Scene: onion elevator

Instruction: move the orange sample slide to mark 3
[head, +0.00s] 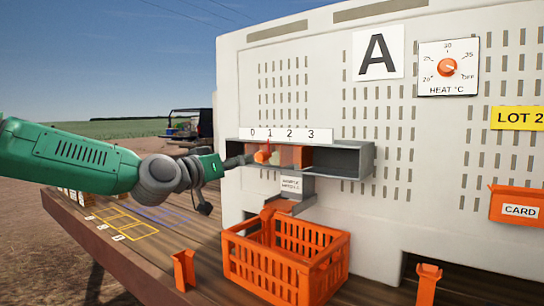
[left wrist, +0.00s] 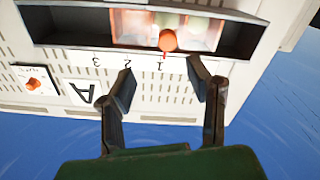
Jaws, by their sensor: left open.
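The orange sample slide (head: 262,156) shows as a round orange knob at the front of a grey slot box (head: 345,160) on the machine's wall. It also shows in the left wrist view (left wrist: 168,40), which is upside down. Its thin red pointer stands at mark 1 on the white scale strip (head: 286,134). Mark 3 (head: 311,134) is at the strip's right end in the head view. My left gripper (head: 222,184) is open and empty, left of the knob. In the left wrist view its fingers (left wrist: 160,75) are spread, with the knob beyond and between their tips, apparently untouched. My right gripper is not seen.
An orange crate (head: 285,262) stands on the wooden deck under a grey chute (head: 292,187). An orange card holder (head: 517,205) and a heat dial (head: 447,68) are on the wall at the right. Small orange posts (head: 184,270) flank the crate.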

